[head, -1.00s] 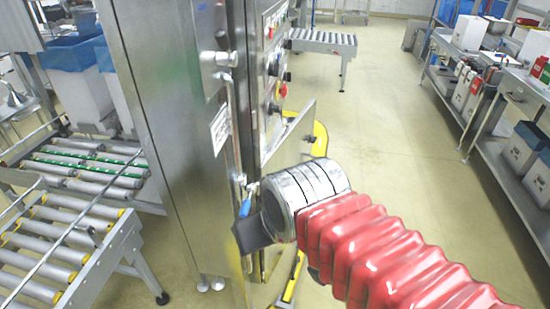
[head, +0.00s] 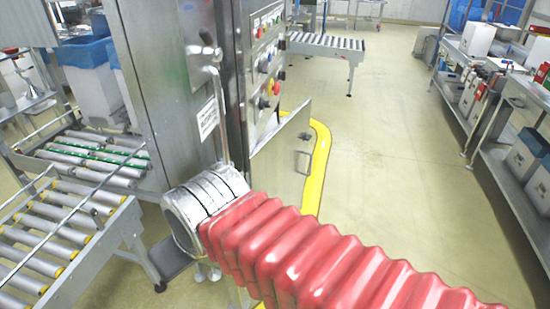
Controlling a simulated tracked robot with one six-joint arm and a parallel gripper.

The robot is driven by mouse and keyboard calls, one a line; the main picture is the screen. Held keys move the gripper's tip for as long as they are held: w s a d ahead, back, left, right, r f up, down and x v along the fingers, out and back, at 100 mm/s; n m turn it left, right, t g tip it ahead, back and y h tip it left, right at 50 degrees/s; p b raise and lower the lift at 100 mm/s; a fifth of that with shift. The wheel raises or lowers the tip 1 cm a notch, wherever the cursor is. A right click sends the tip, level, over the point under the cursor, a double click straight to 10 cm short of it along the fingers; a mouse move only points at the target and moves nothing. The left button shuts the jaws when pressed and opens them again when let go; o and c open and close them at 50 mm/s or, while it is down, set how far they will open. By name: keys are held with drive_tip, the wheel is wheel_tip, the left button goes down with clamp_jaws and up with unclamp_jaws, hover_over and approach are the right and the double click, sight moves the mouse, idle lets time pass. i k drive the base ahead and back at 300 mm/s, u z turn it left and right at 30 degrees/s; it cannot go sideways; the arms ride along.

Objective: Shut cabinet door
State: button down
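The cabinet (head: 172,75) is a tall stainless steel machine left of centre. Its low metal door (head: 283,168) stands open, swung out to the right of the control panel, with a small handle (head: 303,160) on the face I see. My arm, in a red ribbed sleeve with a silver collar, reaches from the lower right across the cabinet's lower front. The arm covers the door's lower part.
A yellow curved floor strip (head: 318,165) runs beside the door. Roller conveyors (head: 55,225) stand at the left, with another (head: 325,45) behind. Shelving (head: 490,95) with boxes lines the right. The floor between is clear.

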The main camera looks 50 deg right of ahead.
sight(276, 167)
drive_tip(key=u, duration=0.65)
drive_tip(key=k, duration=0.75)
drive_tip(key=z, duration=0.6)
drive_tip(key=k, duration=0.7)
drive_tip(key=z, duration=0.7)
drive_tip(key=i, duration=1.75)
drive_tip(key=u, duration=0.35)
